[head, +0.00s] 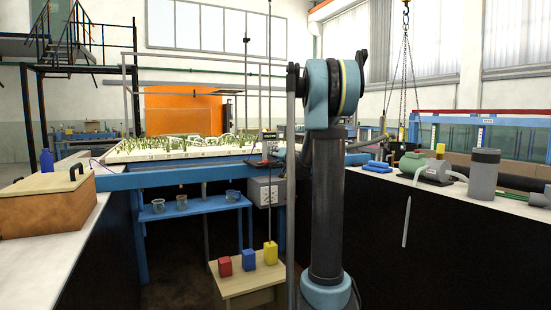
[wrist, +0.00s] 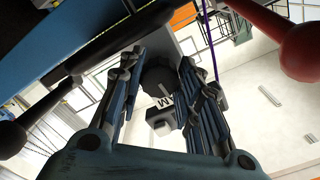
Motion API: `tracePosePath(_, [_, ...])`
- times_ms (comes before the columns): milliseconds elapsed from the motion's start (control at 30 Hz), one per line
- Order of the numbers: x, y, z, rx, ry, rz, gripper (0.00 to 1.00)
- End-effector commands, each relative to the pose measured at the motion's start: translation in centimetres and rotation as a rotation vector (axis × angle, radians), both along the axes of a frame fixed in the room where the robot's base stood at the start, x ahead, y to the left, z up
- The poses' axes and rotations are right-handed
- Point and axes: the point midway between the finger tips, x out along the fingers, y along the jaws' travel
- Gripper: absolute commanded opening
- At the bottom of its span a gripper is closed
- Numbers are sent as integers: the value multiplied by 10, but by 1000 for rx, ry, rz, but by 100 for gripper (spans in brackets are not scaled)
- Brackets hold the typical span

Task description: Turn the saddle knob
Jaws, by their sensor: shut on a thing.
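In the wrist view the saddle knob (wrist: 157,78) is dark and rounded, with its upper part against a grey plate. My gripper (wrist: 160,68) has one finger on each side of it and is shut on it. The fingers cover parts of the knob's sides. A white label with a black letter and a dark block (wrist: 160,118) show just below the knob. In the head view my arm blocks the place where my gripper is, and I cannot make out the knob there.
In the head view a blue rail (head: 170,176) crosses ahead. A low wooden stand (head: 237,283) holds coloured blocks. A wooden box (head: 42,208) sits on the left counter.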

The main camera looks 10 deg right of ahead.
Motion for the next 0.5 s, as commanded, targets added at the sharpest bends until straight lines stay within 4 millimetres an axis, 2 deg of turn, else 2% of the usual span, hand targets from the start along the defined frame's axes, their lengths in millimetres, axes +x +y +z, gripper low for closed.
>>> tracePosePath(133, [0,-2,-1,-2,0,-4,8])
tracePosePath(167, [0,-2,-1,-2,0,-4,34])
tracePosePath(233, [0,-2,-1,-2,0,-4,50])
tracePosePath(500, [0,-1,0,-2,0,-2,52])
